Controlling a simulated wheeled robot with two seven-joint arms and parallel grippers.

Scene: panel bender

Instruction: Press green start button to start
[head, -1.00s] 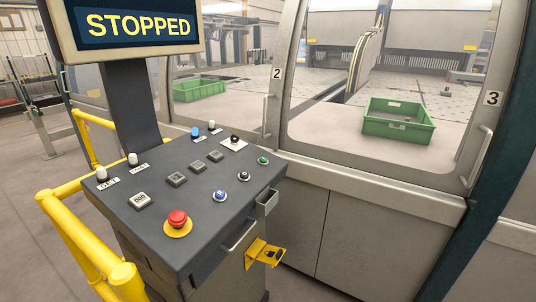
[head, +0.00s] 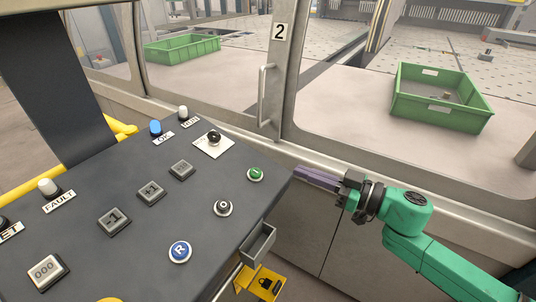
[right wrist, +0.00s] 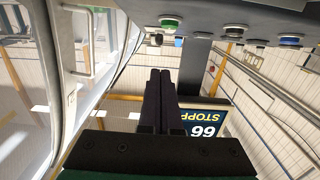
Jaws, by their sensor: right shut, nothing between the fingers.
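The green start button (head: 255,174) sits near the right edge of the dark sloped control panel (head: 110,255), above a black button (head: 223,208) and a blue R button (head: 180,252). My right gripper (head: 298,176) is shut and empty, just right of the panel edge, its fingers pointing left toward the green button and apart from it. In the right wrist view the shut fingers (right wrist: 162,75) point up the picture, and the green button (right wrist: 170,22) shows beyond them near the top. My left gripper is not in view.
A black selector knob (head: 214,138) and grey square buttons (head: 182,170) are on the panel. A small grey tray (head: 258,243) and a yellow lock bracket (head: 262,284) stick out below its edge. The machine window frame and handle (head: 264,95) stand behind. A green crate (head: 440,98) is behind glass.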

